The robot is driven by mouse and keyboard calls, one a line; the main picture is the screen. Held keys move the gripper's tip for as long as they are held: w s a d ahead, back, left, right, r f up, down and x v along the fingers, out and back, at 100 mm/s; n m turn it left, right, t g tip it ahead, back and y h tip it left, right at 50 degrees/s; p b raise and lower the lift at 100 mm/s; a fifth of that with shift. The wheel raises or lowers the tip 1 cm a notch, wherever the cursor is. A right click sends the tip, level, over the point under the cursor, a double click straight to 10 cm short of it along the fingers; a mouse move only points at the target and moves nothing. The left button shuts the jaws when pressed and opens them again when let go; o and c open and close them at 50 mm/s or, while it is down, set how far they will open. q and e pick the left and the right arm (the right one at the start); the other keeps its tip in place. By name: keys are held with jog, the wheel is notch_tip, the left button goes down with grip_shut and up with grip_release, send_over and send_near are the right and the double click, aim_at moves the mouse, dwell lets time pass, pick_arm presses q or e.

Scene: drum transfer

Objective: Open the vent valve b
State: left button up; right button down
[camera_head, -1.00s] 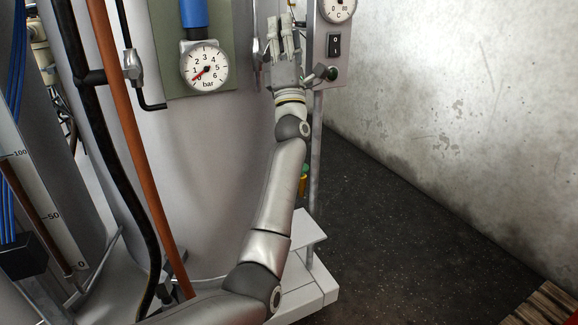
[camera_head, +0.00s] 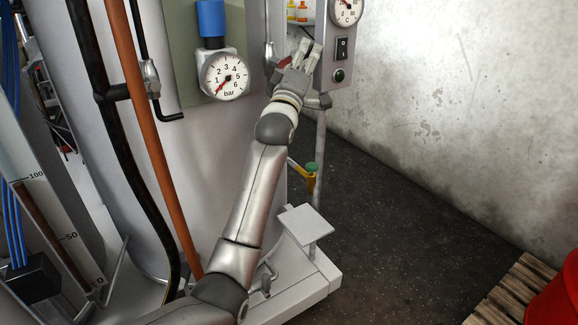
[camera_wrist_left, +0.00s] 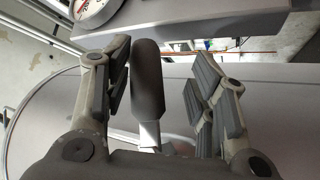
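My left gripper (camera_head: 304,52) is raised at the upper middle of the head view, in front of the left side of the grey instrument panel (camera_head: 329,77). Its fingers are spread. In the left wrist view, a dark grey lever handle (camera_wrist_left: 147,80) on a flat metal stem stands between the open fingers (camera_wrist_left: 160,85), nearer the left finger, with a gap to the right one. I cannot tell whether the left finger touches it. No label shows which valve this lever belongs to. A yellow valve with a green top (camera_head: 312,168) sits lower, right of my arm. My right gripper is not in view.
A pressure gauge (camera_head: 225,75) hangs on the tank left of the gripper. The panel carries a dial (camera_head: 347,10) and a black switch (camera_head: 342,48). An orange pipe (camera_head: 140,120) runs down at left. Dark floor (camera_head: 400,220) is open at right, before a pallet (camera_head: 510,290) and red drum (camera_head: 562,285).

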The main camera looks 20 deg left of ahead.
pick_arm(q)
jog(key=v, duration=1.1)
jog(key=w+d+f+m+g+p, duration=0.1)
jog(key=f+g+p, duration=0.1)
jog(key=f, duration=0.5)
jog(key=w+f+m+g+p, duration=0.1)
jog(key=f+m+g+p, duration=0.1)
jog(key=f+p, duration=0.2)
jog(key=w+d+f+m+g+h+p, duration=0.1)
jog(key=f+g+p, duration=0.1)
jog(key=f, duration=0.9)
jog(key=shift+w+d+m+p, duration=0.15)
jog(key=shift+d+m+p, duration=0.15)
jog(key=shift+m+p, duration=0.1)
